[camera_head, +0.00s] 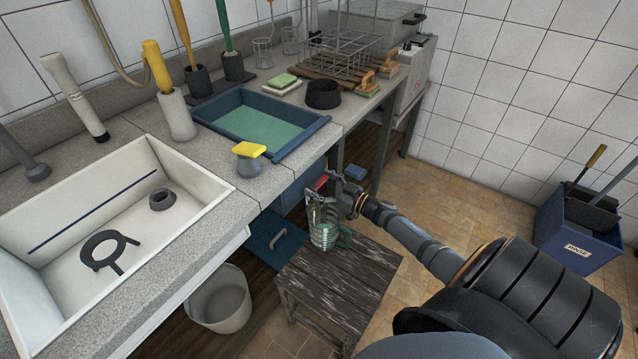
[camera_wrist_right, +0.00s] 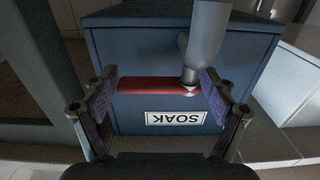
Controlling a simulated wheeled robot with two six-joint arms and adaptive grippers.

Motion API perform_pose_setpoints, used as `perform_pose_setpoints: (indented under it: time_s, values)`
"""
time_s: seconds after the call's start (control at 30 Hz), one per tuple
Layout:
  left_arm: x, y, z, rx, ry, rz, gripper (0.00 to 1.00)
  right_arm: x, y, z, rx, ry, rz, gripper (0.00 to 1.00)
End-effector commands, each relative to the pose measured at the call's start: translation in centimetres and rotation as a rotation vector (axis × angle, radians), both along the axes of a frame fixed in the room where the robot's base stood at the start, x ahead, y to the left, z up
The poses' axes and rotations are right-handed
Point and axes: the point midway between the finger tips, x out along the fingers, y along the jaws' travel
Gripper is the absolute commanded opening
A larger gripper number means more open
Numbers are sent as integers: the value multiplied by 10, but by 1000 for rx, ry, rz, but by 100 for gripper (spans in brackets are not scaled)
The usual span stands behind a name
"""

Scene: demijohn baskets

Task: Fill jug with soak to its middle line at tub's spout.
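The soak tub (camera_head: 317,131) is a blue basin of green liquid set in the counter. Its blue front with an upside-down SOAK label (camera_wrist_right: 175,118) shows in the right wrist view, with a grey spout (camera_wrist_right: 204,45) and a red lever (camera_wrist_right: 150,84). The clear jug (camera_head: 324,224) with a green handle stands upright on a wooden stool below the spout. Green shows low in it; I cannot make out its middle line or the exact level. My right gripper (camera_wrist_right: 161,92) is open, its fingers on either side of the red lever; contact is unclear. My left gripper is out of view.
A white sink (camera_head: 110,215) fills the left, with a pale bucket (camera_head: 220,300) below.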

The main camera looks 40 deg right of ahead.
Motion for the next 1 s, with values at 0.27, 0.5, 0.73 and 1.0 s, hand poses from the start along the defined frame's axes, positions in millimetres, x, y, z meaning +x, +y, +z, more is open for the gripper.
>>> perform_pose_setpoints:
  time_s: [0.27,0.5,0.73,1.0]
  values:
    - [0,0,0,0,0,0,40,1,0,1,0,-1,-1,100]
    - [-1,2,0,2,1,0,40,-9,-4,0,-2,2,-1,100]
    - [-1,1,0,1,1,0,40,-59,-21,-1,-4,6,2,100]
    - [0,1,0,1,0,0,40,-105,-38,0,-1,3,1,100]
